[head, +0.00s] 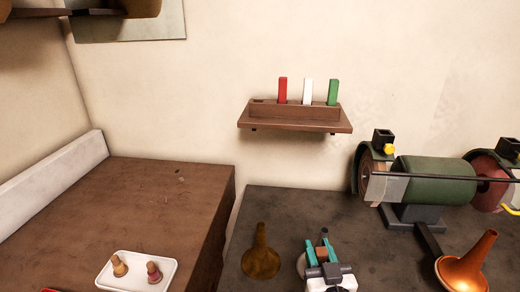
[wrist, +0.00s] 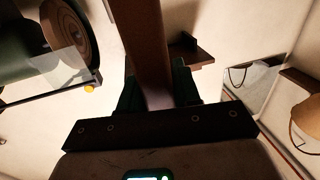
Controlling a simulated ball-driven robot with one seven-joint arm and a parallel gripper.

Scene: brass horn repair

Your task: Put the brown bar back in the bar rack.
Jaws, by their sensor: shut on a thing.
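The bar rack (head: 295,127) is a brown wooden shelf on the wall. A red bar (head: 283,90), a white bar (head: 307,90) and a green bar (head: 333,92) stand upright in it; its left end holds no bar. My gripper (head: 321,251) is over the dark bench, below and in front of the rack. It is shut on the brown bar (wrist: 146,45), which shows large between the fingers in the wrist view. In the head view only a small brown patch of the bar (head: 322,254) shows between the teal fingers. Part of the rack (wrist: 190,50) shows behind the bar.
A green bench grinder (head: 437,178) stands right of my gripper. A copper horn bell (head: 467,267) lies at the bench's right front, a dark brass bell (head: 261,254) to the left. A white tray (head: 139,283) holds two small pieces on the brown bench. Space below the rack looks clear.

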